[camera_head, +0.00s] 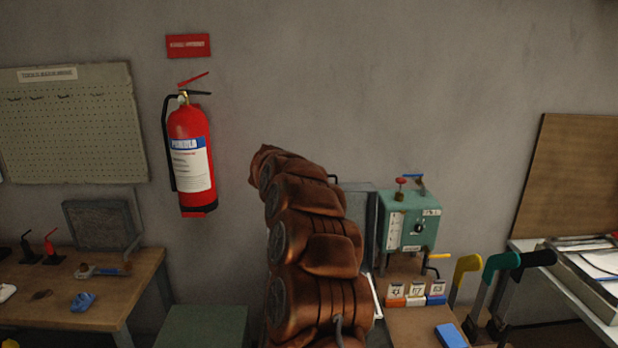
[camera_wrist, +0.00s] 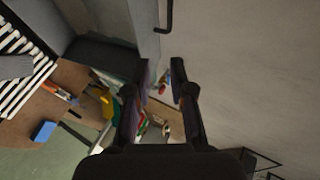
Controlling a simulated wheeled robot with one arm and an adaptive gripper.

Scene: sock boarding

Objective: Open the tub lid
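No tub or lid can be told with certainty. A grey box-like thing (camera_head: 370,225) stands against the wall, mostly hidden behind my arm in the head view. In the wrist view a grey panel (camera_wrist: 138,28) shows, with a dark bar-shaped handle (camera_wrist: 166,16) beside its upper right edge; it may be part of the same thing. My gripper (camera_wrist: 159,66) has its two dark fingers apart, with nothing seen between them except distant background. The gripper itself is hidden by my arm in the head view.
A green machine (camera_head: 408,222) and yellow, teal and black handles (camera_head: 501,262) stand right of my arm. A blue block (camera_head: 450,335) lies near the front. A green box top (camera_head: 203,328) is at the lower left, beside a wooden bench (camera_head: 100,298). A fire extinguisher (camera_head: 190,150) hangs on the wall.

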